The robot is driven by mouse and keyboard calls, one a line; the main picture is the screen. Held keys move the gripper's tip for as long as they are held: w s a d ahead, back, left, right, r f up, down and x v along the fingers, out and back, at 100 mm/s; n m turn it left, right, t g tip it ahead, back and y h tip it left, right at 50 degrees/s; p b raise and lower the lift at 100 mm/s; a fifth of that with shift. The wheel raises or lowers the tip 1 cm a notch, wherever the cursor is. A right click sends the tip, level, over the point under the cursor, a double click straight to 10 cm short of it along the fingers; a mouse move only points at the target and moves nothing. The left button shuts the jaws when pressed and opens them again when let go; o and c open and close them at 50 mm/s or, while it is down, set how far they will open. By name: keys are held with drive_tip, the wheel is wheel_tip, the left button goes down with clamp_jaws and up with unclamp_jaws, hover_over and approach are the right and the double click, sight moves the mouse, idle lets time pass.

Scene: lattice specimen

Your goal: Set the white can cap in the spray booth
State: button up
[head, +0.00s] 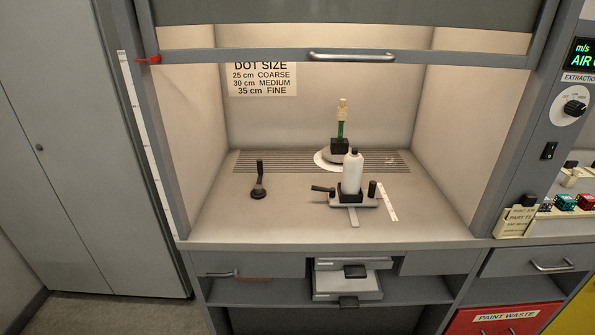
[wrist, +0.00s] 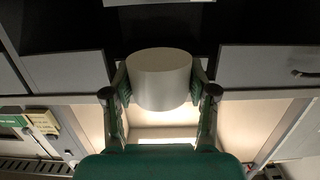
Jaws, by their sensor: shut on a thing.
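The white can cap (wrist: 160,78) shows in the wrist view as a short, plain white cylinder. My gripper (wrist: 159,88) is shut on it, with one finger on each side. Neither the cap nor my gripper shows in the head view. The spray booth (head: 225,217) fills the middle of the head view, its front open below a raised sash. Part of its lit inside shows behind the gripper in the wrist view (wrist: 235,125). Inside the booth, a white bottle-like can (head: 353,172) stands upright in a black holder on a small sliding stand (head: 368,202).
Behind the can, a green and tan specimen (head: 341,120) stands on a round base. A black lever (head: 259,180) rises from the booth floor at left. The sash handle (head: 352,57) crosses above the opening. The front left floor is clear. Shallow trays (head: 335,285) sit below.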

drive_tip(key=shift+s+f, duration=0.9)
drive_tip(key=shift+s, duration=0.25)
drive_tip(key=shift+w, duration=0.15)
